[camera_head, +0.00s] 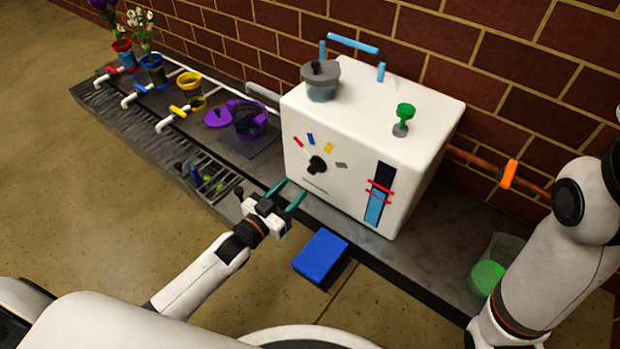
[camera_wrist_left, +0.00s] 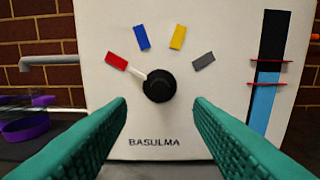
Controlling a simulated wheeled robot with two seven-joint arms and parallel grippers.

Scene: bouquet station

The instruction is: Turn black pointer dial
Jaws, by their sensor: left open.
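The black pointer dial (camera_head: 317,165) is on the front of the white machine (camera_head: 345,125), low and left of the level gauge. In the left wrist view the dial (camera_wrist_left: 159,86) is near the centre, and its white pointer aims up-left toward the red mark (camera_wrist_left: 117,61). Blue (camera_wrist_left: 142,37), yellow (camera_wrist_left: 178,37) and grey (camera_wrist_left: 204,62) marks follow around it. My left gripper (camera_head: 286,191) is open in front of the machine, its teal fingers either side of the dial's line and apart from it. My right gripper is out of view; part of my right arm shows at the right.
A blue block (camera_head: 321,255) juts at the bench's front edge below the machine. A purple pot (camera_head: 247,120) stands left of the machine. A clear container with green contents (camera_head: 489,275) is at the right. An orange-handled pipe valve (camera_head: 508,174) is on the wall side.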

